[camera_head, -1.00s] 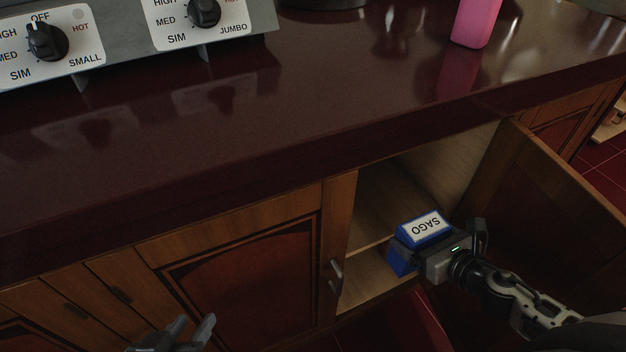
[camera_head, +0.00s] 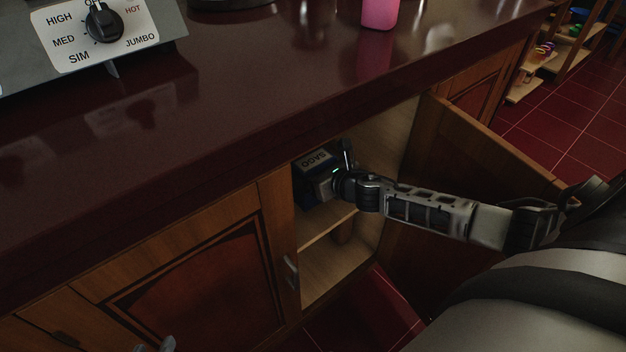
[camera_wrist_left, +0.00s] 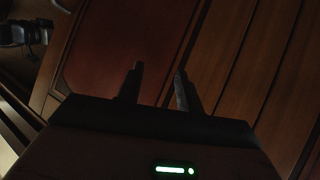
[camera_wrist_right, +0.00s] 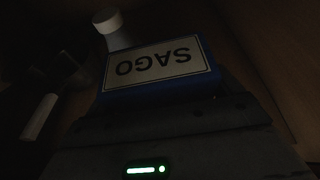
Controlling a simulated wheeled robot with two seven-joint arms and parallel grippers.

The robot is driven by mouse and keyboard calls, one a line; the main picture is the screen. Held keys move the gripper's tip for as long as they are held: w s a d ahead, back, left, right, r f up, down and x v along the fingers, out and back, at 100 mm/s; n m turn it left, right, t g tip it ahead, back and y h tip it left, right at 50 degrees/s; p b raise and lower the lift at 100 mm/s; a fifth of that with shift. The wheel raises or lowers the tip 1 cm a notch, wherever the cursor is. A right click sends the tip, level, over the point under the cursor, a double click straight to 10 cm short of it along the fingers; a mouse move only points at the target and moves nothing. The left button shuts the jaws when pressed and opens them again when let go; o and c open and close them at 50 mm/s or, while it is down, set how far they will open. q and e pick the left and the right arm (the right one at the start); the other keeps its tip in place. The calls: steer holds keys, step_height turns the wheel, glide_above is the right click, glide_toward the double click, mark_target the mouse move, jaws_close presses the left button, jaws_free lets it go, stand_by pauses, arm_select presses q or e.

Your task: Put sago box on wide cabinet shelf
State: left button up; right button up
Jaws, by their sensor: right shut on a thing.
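The sago box (camera_head: 314,162) is blue with a white label reading SAGO. It is inside the open cabinet, above the wooden shelf (camera_head: 325,232). My right gripper (camera_head: 326,182) is shut on it; in the right wrist view the box (camera_wrist_right: 160,68) fills the space ahead of the gripper, its label upside down. I cannot tell whether the box touches the shelf. My left gripper (camera_wrist_left: 158,84) is empty, its two fingers apart, in front of closed wooden cabinet fronts. Only its fingertips show at the bottom edge of the head view (camera_head: 156,346).
The dark red countertop (camera_head: 230,110) lies above the opening. A white-capped item (camera_wrist_right: 107,20) and a pale-handled object (camera_wrist_right: 40,117) are dimly visible inside the cabinet. A pink container (camera_head: 379,12) stands on the counter.

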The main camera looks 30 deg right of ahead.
steer(key=shift+w, duration=0.25)
step_height(320, 180, down, 3)
steer(key=shift+f+b, duration=0.1)
steer(key=shift+b, duration=1)
steer(key=shift+f, duration=0.2)
steer(key=shift+r, duration=0.15)
steer(key=shift+f, duration=0.2)
steer(key=o, duration=1.2)
steer(key=shift+s, duration=0.1)
steer(key=shift+o, duration=0.2)
steer(key=shift+r, duration=0.2)
arm_select(q)
steer(key=p, duration=0.3)
steer(key=shift+a+f, duration=0.1)
steer(key=shift+a, duration=0.1)
arm_select(e)
steer(key=v, duration=1.2)
arm_select(q)
steer(key=shift+s+d, duration=0.1)
steer(key=shift+s, duration=0.05)
arm_select(e)
steer(key=shift+f, duration=0.1)
